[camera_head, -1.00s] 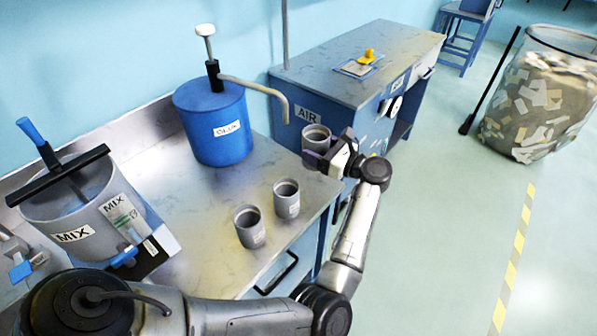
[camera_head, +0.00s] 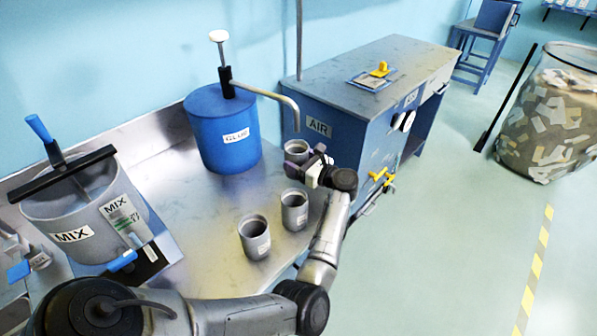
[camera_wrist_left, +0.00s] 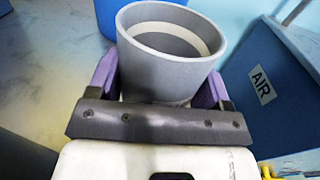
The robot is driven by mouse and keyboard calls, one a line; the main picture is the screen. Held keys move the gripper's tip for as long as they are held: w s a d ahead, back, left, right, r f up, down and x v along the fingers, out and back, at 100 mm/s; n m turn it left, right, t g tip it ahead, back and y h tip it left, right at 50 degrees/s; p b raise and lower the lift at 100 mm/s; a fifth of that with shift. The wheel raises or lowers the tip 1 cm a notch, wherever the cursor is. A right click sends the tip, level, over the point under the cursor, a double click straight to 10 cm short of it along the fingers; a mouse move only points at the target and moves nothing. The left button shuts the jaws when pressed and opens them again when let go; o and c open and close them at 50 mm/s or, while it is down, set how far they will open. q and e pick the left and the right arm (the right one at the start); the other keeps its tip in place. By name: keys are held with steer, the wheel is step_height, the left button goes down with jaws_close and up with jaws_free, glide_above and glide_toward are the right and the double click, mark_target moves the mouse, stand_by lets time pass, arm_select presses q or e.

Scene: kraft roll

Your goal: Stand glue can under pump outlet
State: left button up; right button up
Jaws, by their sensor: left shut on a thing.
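A blue pump drum labelled GLUE (camera_head: 222,130) stands at the back of the steel bench. Its bent outlet pipe (camera_head: 275,96) reaches right and turns down at its end. My left gripper (camera_head: 308,165) is shut on a grey can (camera_head: 296,147), just below and close to the pipe's end. The can looks upright. In the left wrist view the grey can (camera_wrist_left: 170,50) sits between the purple fingers (camera_wrist_left: 160,85), and its open mouth shows. Whether its base touches the bench is hidden. My right gripper is not in view.
Two more grey cans stand on the bench, one (camera_head: 294,211) near the gripper and one (camera_head: 254,238) nearer the front. A MIX bucket (camera_head: 80,215) stands at the left. A blue AIR cabinet (camera_head: 318,127) is right of the bench.

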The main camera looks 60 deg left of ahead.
arm_select(q)
steer(key=shift+f+b, duration=0.4)
steer(key=shift+f, duration=1.65)
steer(key=shift+f+b, duration=0.2)
steer(key=shift+b, duration=0.15)
steer(key=o, duration=1)
steer(key=shift+r, duration=0.1)
